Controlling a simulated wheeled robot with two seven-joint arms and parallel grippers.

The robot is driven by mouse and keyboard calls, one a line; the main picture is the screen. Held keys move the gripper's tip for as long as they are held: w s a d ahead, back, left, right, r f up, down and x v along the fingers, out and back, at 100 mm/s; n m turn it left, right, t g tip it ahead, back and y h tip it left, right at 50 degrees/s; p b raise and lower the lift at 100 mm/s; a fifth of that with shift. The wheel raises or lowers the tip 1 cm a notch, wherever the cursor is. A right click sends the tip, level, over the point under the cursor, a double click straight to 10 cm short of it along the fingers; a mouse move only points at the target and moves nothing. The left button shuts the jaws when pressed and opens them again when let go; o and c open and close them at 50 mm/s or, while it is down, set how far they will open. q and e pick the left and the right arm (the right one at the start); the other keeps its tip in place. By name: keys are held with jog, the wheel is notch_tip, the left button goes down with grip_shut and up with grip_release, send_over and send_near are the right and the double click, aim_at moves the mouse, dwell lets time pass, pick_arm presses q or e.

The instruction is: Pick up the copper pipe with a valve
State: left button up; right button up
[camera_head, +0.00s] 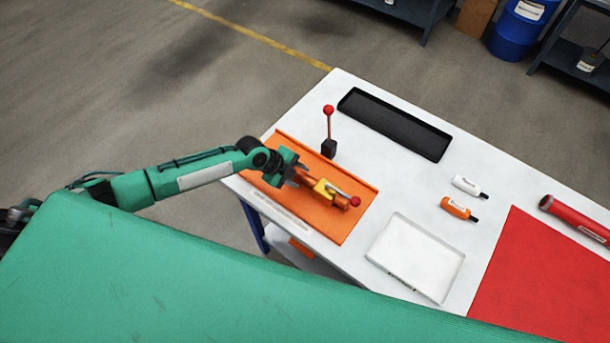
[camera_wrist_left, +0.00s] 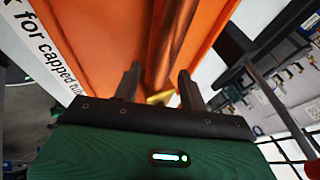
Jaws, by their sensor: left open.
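The copper pipe with a valve (camera_head: 341,200) lies on the orange tray (camera_head: 356,222) at the left end of the table. Its valve body is yellow, and its lever ends in a red ball. My left gripper (camera_head: 298,177) is open at the pipe's left end and hides that end in the head view. In the left wrist view, the copper pipe (camera_wrist_left: 170,40) runs between the two open fingers of the left gripper (camera_wrist_left: 160,86), with a bit of yellow valve (camera_wrist_left: 160,98) showing low between them. Contact with the pipe cannot be told. My right gripper is out of view.
A black block with an upright red-ball lever (camera_head: 329,130) stands just behind the tray. A black tray (camera_head: 394,124), white tray (camera_head: 416,258), white bottle (camera_head: 466,186), orange bottle (camera_head: 456,208), red mat (camera_head: 545,275) and red cylinder (camera_head: 575,219) lie to the right.

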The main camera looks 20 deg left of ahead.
pick_arm(q)
jog(key=shift+x, duration=1.25)
grip_shut()
jog(key=shift+r, duration=0.15)
